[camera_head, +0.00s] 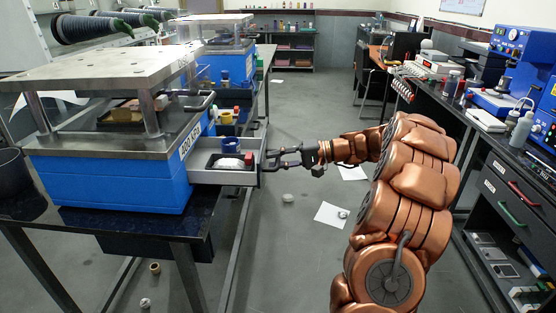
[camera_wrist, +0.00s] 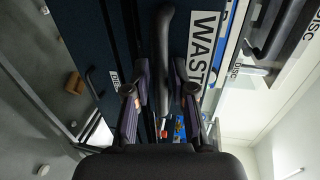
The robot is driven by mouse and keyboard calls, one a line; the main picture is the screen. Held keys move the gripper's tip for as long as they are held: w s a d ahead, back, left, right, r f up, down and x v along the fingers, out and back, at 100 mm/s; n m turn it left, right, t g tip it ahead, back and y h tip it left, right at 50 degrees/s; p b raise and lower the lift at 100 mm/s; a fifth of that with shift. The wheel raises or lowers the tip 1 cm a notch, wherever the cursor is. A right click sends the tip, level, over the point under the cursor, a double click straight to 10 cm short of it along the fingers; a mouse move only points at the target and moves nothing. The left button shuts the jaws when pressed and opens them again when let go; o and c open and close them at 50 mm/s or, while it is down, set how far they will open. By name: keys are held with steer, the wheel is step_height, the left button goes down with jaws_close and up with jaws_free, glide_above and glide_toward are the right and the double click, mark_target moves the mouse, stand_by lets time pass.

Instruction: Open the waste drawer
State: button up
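The waste drawer front is the dark panel (camera_wrist: 120,40) in the wrist view, with a white label (camera_wrist: 203,45) reading "WAST" and a dark bar handle (camera_wrist: 166,50). My gripper (camera_wrist: 160,90) has its fingers apart on both sides of this handle; contact is unclear. In the head view, my gripper (camera_head: 272,159) is at the front end of a grey drawer (camera_head: 205,177) standing out from the blue machine. The drawer's label and handle cannot be read there.
The open drawer holds a white item on a dark tray, with yellow, blue and red items nearby. The blue machine (camera_head: 110,180) stands on a dark table at the left. A bench with colored-handle drawers (camera_head: 508,190) is at the right. The aisle floor has papers (camera_head: 328,214) and small objects.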

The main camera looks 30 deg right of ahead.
steer(key=shift+o, duration=0.9)
steer(key=shift+d, duration=0.1)
steer(key=v, duration=1.2)
